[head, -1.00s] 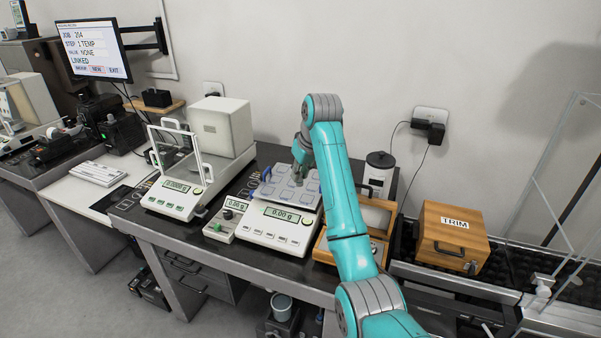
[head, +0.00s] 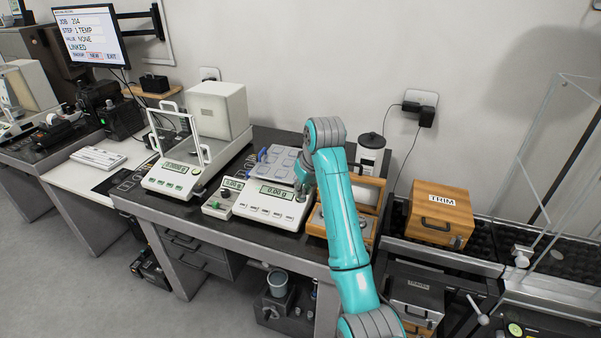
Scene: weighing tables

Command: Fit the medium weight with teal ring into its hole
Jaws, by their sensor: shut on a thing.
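My gripper (head: 301,193) points down between the right side of the front balance (head: 262,208) and the left edge of the open wooden weight box (head: 316,226). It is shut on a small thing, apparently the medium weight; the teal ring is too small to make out. My arm covers much of the box, so the weight's hole cannot be seen. Part of the box's light inner block shows left of my arm. The front balance reads 0.00 g, and no weight shows on its gridded pan (head: 276,163).
A glass-doored balance (head: 170,178) stands to the left with a beige block behind it. A dark-lidded canister (head: 371,150) stands behind the wooden box. A wooden TRIM box (head: 440,213) is at the right. A small control unit (head: 226,197) adjoins the front balance.

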